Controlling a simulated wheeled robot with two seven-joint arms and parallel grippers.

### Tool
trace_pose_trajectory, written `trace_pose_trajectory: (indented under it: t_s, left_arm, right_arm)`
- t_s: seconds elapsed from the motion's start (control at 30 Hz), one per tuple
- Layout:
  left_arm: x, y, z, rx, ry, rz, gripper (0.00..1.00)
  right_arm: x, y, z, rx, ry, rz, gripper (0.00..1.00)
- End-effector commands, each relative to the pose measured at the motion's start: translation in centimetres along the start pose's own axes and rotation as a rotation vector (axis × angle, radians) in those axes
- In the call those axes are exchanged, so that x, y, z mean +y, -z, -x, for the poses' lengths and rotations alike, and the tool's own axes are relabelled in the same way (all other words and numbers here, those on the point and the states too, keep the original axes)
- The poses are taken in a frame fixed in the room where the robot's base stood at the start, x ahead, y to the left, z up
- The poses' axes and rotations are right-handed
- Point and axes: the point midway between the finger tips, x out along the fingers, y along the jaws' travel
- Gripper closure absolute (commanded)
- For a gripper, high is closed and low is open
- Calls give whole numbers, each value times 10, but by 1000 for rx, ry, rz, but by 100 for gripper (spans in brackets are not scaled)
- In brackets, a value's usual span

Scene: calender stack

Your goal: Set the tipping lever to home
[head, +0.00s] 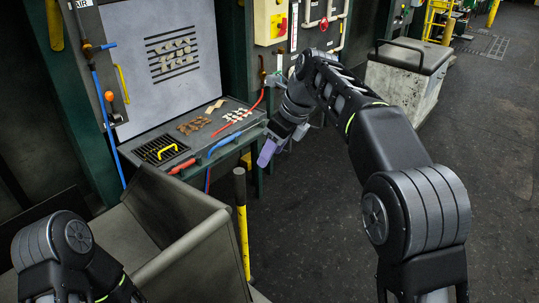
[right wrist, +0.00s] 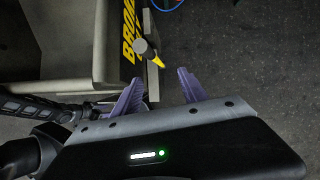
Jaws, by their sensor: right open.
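The tipping lever (head: 243,235) stands close to upright beside the grey tipping bin, with a dark grip on a yellow shaft. In the right wrist view the lever (right wrist: 148,52) is seen nearly end-on, beyond the gap between my purple fingers. My right gripper (head: 268,152) is open and empty, above and to the right of the lever's grip, apart from it. It also shows in the right wrist view (right wrist: 160,88).
The grey bin (head: 195,250) fills the lower left, and yellow lettering shows on its side in the wrist view. Behind it is a workbench (head: 215,140) with small parts, a blue-handled tool and a yellow-handled grate. Dark floor (head: 310,210) is clear to the right.

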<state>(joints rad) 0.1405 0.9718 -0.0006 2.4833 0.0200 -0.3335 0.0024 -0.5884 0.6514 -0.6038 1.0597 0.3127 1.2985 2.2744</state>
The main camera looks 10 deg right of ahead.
Motion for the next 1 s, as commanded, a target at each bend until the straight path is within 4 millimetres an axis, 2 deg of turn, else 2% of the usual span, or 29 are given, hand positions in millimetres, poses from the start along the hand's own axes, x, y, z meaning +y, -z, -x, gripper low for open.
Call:
trace_pose_trajectory:
  t_s: [0.3,0.77,1.0]
  left_arm:
    - [-1,2,0,3,2,3,45]
    - [-2,1,0,2,2,5,45]
    - [-2,1,1,2,3,6,63]
  right_arm:
    - [1,2,20,-2,-1,1,50]
    - [1,2,21,0,-1,1,50]
    - [1,2,22,-1,-1,1,50]
